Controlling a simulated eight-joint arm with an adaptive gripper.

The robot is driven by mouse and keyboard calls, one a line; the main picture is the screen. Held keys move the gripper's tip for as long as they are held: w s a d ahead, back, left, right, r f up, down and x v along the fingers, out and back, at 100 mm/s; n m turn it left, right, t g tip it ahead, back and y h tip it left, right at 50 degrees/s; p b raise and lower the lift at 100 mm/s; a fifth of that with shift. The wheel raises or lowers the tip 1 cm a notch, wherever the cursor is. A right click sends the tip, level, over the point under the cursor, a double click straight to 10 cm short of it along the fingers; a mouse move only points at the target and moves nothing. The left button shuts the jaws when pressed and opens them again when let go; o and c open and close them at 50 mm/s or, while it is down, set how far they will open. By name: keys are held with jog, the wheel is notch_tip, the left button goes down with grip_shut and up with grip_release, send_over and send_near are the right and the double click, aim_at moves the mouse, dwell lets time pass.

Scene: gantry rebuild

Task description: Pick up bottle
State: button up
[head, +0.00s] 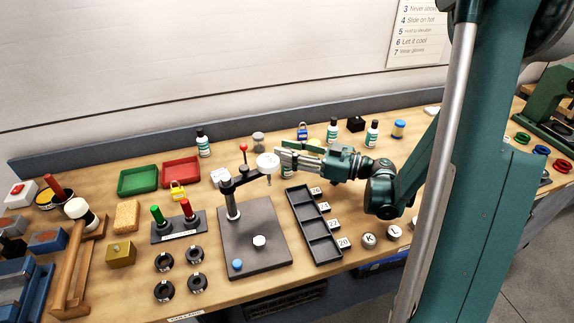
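Three dark-capped bottles with white and green labels stand along the back of the bench: one bottle (203,145) at the left behind the red tray, one bottle (332,131) behind my gripper, and one bottle (372,134) to its right. My gripper (283,158) reaches left over the middle of the bench, beside the round white head of a small stand (268,163). A white and dark green shape shows at its fingertips. I cannot tell whether this is a held bottle, one behind the fingers, or part of the fingers.
A black compartment tray (320,238) lies below my gripper. The stand's grey base (254,256) is left of it. Red tray (181,173), green tray (138,181), blue padlock (302,131) and black block (356,124) stand towards the back. Several black rings lie in front.

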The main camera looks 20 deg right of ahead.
jog(key=shift+c, duration=0.3)
grip_shut()
jog(key=shift+r, duration=0.1)
jog(key=shift+r+p, duration=1.55)
jog(key=shift+r, duration=3.35)
